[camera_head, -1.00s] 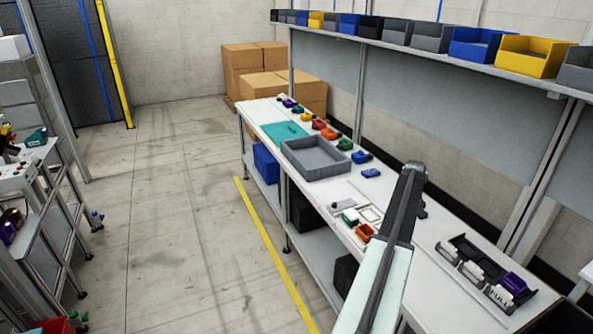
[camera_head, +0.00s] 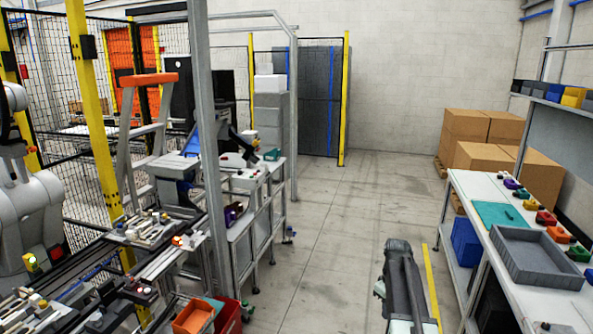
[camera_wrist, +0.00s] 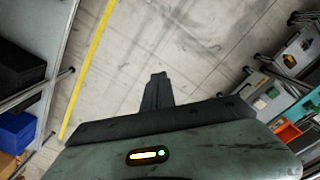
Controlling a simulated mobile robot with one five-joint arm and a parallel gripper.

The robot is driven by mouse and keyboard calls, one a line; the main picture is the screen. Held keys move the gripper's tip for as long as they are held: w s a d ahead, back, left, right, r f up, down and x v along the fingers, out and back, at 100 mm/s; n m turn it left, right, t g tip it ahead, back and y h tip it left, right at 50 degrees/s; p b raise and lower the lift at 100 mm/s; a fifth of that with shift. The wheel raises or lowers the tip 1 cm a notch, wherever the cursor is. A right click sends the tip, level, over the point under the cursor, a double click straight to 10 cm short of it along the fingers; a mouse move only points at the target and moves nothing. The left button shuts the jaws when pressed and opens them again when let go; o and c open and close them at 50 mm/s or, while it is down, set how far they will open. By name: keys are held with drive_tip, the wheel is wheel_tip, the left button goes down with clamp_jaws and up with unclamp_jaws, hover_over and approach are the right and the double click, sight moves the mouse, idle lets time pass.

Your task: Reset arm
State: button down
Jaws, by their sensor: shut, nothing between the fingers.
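My gripper shows in the wrist view (camera_wrist: 158,90) with its dark fingers together and nothing between them. Bare concrete floor lies beyond the fingertips. In the head view my arm rises from the bottom edge, right of centre, and its dark end (camera_head: 399,250) is over the aisle floor. It is left of the white workbench (camera_head: 463,186) and apart from it.
A grey tray (camera_head: 520,262), a teal mat (camera_head: 500,214) and small coloured parts sit on the workbench. Cardboard boxes (camera_head: 467,130) stand behind it. On the left are a conveyor line and an orange bin (camera_head: 193,317). The aisle floor (camera_head: 330,215) is clear.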

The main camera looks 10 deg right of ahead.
drive_tip(key=s+a, duration=0.2)
drive_tip(key=a, duration=1.3)
drive_tip(key=s+a+m, duration=0.4)
drive_tip(key=s+a, duration=0.5)
drive_tip(key=a, duration=0.2)
drive_tip(key=shift+a, duration=0.4)
drive_tip(key=shift+f, duration=0.1)
